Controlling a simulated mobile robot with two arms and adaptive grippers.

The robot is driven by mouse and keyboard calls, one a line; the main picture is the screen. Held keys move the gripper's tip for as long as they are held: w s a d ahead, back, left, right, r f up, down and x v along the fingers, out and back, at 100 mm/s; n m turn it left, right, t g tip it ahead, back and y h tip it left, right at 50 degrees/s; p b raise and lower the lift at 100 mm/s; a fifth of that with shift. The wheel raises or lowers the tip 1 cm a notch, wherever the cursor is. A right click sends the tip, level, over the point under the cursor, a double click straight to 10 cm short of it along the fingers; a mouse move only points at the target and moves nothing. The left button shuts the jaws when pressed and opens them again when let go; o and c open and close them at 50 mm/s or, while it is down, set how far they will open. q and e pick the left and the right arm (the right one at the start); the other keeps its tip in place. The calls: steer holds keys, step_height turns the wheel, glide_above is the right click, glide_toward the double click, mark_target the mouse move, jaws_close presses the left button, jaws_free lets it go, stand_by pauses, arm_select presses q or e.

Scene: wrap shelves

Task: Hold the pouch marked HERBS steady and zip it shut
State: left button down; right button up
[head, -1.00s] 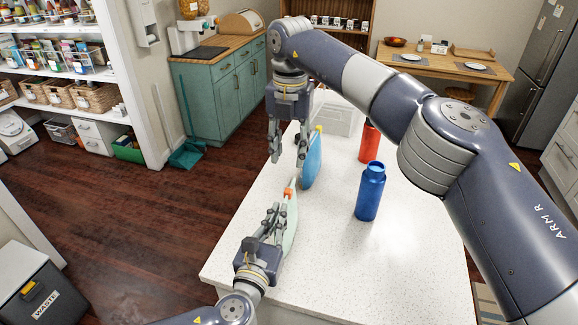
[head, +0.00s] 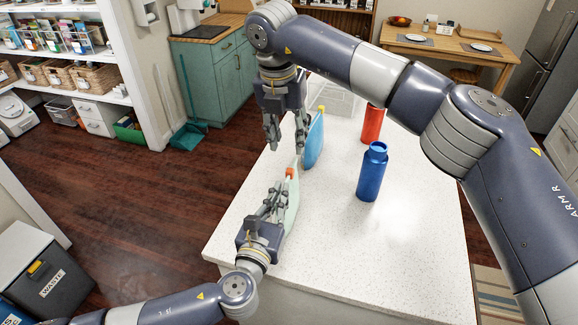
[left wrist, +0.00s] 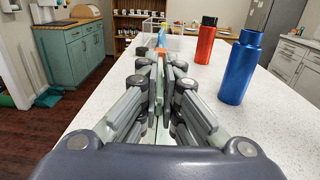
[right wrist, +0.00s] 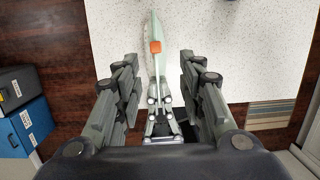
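A pale green pouch (head: 293,212) stands on edge near the left edge of the white counter. No HERBS lettering is readable. Its orange slider (head: 289,172) sits at the far top end and also shows in the right wrist view (right wrist: 154,47). My left gripper (head: 279,188) is shut on the pouch's near part, behind the slider; its fingers pinch together in the left wrist view (left wrist: 160,65). My right gripper (head: 285,148) is open and empty, pointing down above the slider. In the right wrist view its fingers (right wrist: 158,75) stand apart on either side of the pouch, not touching it.
A blue pouch (head: 314,142) with a yellow slider (head: 321,109) stands just beyond the green one. A blue bottle (head: 371,175) and a red bottle (head: 372,125) stand to the right. A clear bin (head: 338,98) is at the back. The right front counter (head: 400,240) is clear.

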mark_target(290, 172)
steer(key=f+t, duration=0.1)
steer(key=f, duration=0.2)
steer(key=f+t, duration=0.1)
steer(key=f, duration=0.3)
steer(key=w+f, duration=0.1)
steer(key=f, duration=0.2)
steer(key=shift+d+f+t, duration=0.15)
steer(key=shift+f+t, duration=0.2)
steer(key=shift+t, duration=0.05)
jaws_close()
